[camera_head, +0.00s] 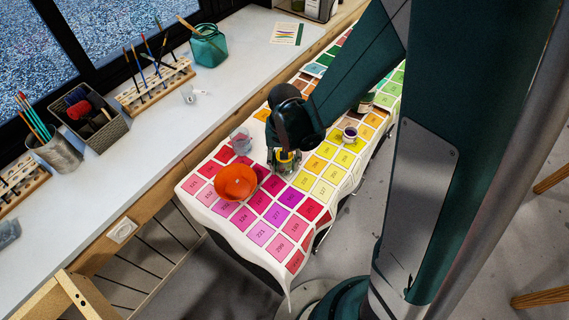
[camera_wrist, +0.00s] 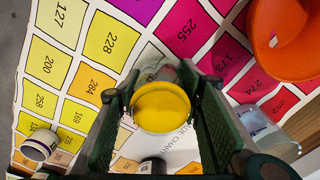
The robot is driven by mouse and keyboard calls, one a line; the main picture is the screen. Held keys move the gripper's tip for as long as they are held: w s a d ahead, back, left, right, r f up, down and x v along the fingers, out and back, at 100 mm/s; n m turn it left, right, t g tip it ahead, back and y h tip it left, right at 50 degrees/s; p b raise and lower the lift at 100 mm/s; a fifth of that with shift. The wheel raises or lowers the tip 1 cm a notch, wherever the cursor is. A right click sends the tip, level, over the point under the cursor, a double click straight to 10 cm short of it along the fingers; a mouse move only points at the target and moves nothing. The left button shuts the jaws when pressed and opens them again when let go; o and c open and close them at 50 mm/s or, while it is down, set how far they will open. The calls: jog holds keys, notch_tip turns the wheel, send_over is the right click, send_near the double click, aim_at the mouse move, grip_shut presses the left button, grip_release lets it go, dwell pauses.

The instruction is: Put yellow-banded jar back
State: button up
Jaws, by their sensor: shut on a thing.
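My gripper (camera_head: 286,166) is shut on the yellow-banded jar (camera_head: 285,158), which is upright over the numbered colour chart cloth (camera_head: 262,234) just right of the orange bowl. In the wrist view the jar's round yellow top (camera_wrist: 162,107) sits between the two green fingers of my gripper (camera_wrist: 160,110). The fingers hide the jar's sides in the head view. I cannot tell whether its base touches the cloth. A small jar with a purple band (camera_head: 350,133) stands on the yellow squares to the right; it also shows in the wrist view (camera_wrist: 40,145).
The orange bowl (camera_head: 236,182) and a clear glass beaker (camera_head: 240,141) stand close to the left of my gripper. Another jar (camera_head: 366,102) stands farther back, partly behind my arm. The white windowsill (camera_head: 150,130) holds brush racks, a basket and a teal pot. The cloth's near end is clear.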

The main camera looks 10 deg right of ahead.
jog(key=shift+f, duration=0.1)
jog(key=o, duration=1)
jog(key=shift+r+p, duration=1.4)
jog(key=shift+r, duration=4.75)
jog(key=shift+d+r, duration=0.1)
jog(key=shift+s+d+r+n+t, duration=0.35)
jog(key=shift+s+d+r+t, duration=0.85)
jog(key=shift+s+d+r, duration=1.4)
jog(key=shift+s+d+r+n+t, duration=0.4)
jog(key=shift+s+d+r+t, duration=1)
jog(key=shift+r, duration=2.3)
jog(key=shift+s+d+r+n+t, duration=0.35)
jog(key=shift+s+d+r+t, duration=0.65)
jog(key=shift+s+d+r, duration=1.6)
jog(key=shift+w+a+r, duration=0.2)
jog(key=shift+w+r, duration=0.1)
jog(key=shift+w, duration=0.15)
jog(key=shift+w+a+r, duration=0.15)
jog(key=shift+w+r, duration=0.1)
jog(key=shift+w, duration=0.15)
